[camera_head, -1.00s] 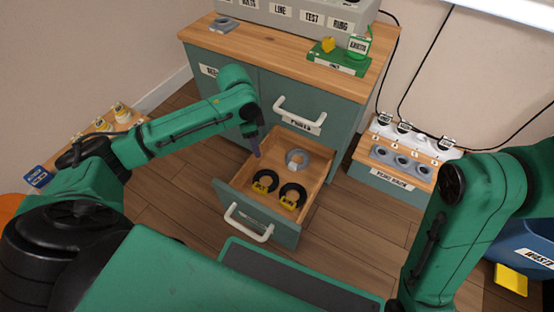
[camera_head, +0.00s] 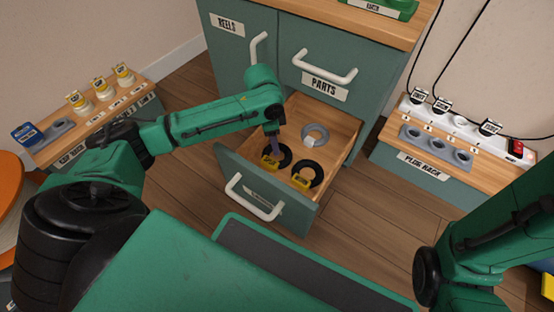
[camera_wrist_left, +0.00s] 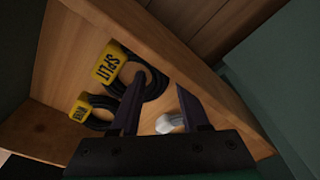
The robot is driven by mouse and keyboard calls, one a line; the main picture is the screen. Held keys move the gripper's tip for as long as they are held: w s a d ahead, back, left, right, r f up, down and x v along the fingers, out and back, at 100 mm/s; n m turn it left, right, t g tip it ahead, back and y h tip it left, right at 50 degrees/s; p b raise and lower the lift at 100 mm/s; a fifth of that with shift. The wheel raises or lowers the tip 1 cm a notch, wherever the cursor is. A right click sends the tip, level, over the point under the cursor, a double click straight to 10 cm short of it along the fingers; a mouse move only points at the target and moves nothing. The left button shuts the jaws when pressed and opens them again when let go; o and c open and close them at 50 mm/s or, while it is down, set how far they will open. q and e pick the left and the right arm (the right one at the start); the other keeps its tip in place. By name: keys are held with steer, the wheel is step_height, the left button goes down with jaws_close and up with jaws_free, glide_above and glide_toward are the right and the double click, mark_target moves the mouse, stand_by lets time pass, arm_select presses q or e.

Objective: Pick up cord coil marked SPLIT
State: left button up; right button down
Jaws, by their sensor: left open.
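The black cord coil marked SPLIT (camera_wrist_left: 152,88) lies in the open drawer (camera_head: 345,165); its yellow tag (camera_wrist_left: 108,64) is readable in the left wrist view. In the head view it appears to be the left black coil (camera_head: 285,153), partly hidden by my gripper. My left gripper (camera_head: 272,146) is open and low over this coil. In the left wrist view its fingers (camera_wrist_left: 160,84) are spread, with one overlapping the coil's edge; contact cannot be told. A second black coil (camera_head: 316,171) with a yellow tag lies beside it. My right gripper is out of view.
A grey coil (camera_head: 315,132) lies at the back of the drawer. The drawer's wooden walls and its front with a white handle (camera_head: 252,199) stand close around the gripper. A plug rack (camera_head: 420,162) stands to the right, a small shelf (camera_head: 95,118) to the left.

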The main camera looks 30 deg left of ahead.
arm_select(q)
steer(key=shift+r, duration=0.1)
jaws_close()
steer(key=shift+r, duration=0.1)
